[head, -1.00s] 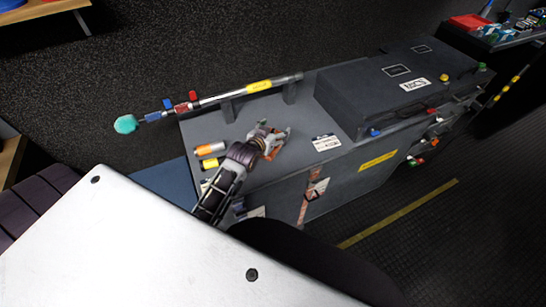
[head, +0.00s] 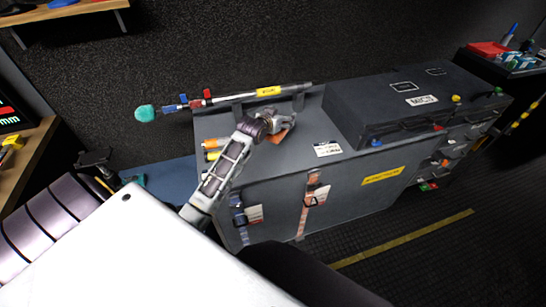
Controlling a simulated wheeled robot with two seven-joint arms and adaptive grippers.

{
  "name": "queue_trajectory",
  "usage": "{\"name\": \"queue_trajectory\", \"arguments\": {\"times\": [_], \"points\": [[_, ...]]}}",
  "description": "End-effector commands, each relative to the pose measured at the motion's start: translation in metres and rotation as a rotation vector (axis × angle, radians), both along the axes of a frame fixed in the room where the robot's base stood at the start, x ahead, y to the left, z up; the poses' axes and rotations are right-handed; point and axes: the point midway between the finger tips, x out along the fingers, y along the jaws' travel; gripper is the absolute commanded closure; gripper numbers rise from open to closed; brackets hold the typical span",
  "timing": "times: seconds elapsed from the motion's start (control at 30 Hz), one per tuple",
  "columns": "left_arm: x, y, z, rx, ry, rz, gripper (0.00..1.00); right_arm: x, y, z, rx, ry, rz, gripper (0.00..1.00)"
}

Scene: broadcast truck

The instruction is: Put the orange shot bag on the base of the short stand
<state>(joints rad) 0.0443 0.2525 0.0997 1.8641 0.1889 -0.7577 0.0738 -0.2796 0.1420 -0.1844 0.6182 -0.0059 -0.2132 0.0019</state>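My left gripper (head: 284,117) is over the top of the long grey case (head: 350,165) in the middle of the head view. A flat orange patch (head: 281,135), perhaps the orange shot bag, shows just below the gripper and is partly covered by it. I cannot tell whether the fingers touch or grip it, or how far apart they are. I cannot make out a short stand or its base. My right gripper is not in view.
A black MICS case (head: 405,115) sits on the right of the grey case. A pole with a teal tip (head: 145,113) lies along its rear edge. Orange and yellow cylinders (head: 213,143) lie left of my wrist. Strapped tags (head: 313,195) hang in front.

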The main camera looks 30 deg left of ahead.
Motion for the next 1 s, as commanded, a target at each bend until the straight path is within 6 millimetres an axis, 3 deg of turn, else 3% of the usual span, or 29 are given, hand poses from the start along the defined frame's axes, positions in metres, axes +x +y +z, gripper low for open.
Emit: {"name": "queue_trajectory", "arguments": {"times": [0.27,0.57,1.0], "points": [[0.004,0.005,0.006,-0.001,-0.008,0.004,0.86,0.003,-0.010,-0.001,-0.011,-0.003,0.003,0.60],[0.004,0.005,0.003,-0.001,-0.008,0.004,0.86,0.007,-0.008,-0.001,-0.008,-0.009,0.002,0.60],[0.004,0.005,-0.041,-0.001,-0.006,0.004,0.86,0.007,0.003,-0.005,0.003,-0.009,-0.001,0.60]]}}
